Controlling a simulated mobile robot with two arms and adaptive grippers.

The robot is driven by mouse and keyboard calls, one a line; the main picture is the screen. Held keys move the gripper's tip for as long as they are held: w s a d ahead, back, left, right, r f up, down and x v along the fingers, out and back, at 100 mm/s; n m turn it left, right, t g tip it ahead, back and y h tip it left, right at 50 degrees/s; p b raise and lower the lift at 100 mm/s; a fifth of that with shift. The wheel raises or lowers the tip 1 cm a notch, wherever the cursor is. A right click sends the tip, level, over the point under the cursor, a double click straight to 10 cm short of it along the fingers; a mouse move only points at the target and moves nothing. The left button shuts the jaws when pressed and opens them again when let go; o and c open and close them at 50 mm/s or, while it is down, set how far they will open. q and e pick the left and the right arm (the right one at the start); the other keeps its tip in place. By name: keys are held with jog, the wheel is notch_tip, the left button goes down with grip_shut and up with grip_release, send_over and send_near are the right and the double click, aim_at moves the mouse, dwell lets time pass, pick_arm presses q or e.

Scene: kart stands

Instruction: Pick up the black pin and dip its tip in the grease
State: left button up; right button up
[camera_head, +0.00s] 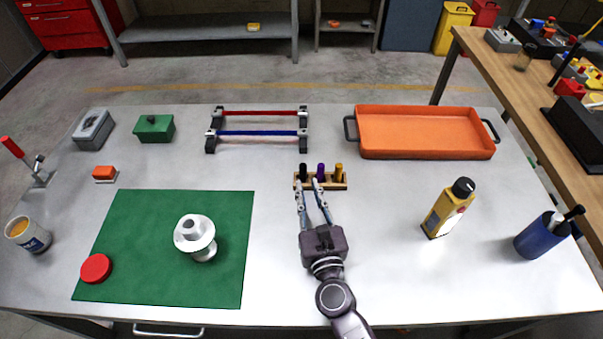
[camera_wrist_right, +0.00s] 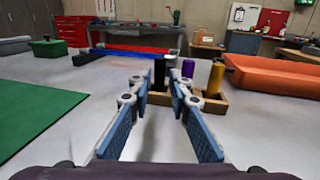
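The black pin (camera_head: 303,171) stands upright at the left end of a small wooden holder (camera_head: 328,186), beside a purple pin and a yellow pin. My right gripper (camera_head: 307,186) is open at the holder's front left. In the right wrist view the black pin (camera_wrist_right: 159,72) shows between the two fingertips, with a gap on each side; I cannot tell how deep it sits between them. An open can with amber contents (camera_head: 30,238), likely the grease, stands at the table's left edge. My left gripper is not in view.
A green mat (camera_head: 140,225) holds a metal flanged part (camera_head: 195,235) and a red lid (camera_head: 96,268). A yellow bottle (camera_head: 445,212) and blue cup (camera_head: 540,238) stand right. Behind are an orange tray (camera_head: 425,132) and a rack with red and blue bars (camera_head: 258,133).

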aim_at(304, 170)
jog(key=shift+w+a+r+p, duration=0.1)
jog(key=shift+w+r+p, duration=0.1)
jog(key=shift+w, duration=0.3)
jog(key=shift+w+a+r+p, duration=0.1)
jog(key=shift+w+r+p, duration=0.05)
jog(key=shift+w, duration=0.35)
jog(key=w, duration=0.2)
jog(key=w+a+p, duration=0.1)
jog(key=w, duration=0.1)
jog(key=shift+r, duration=0.15)
jog(key=shift+w, duration=0.5)
jog(key=shift+c, duration=0.6)
grip_shut()
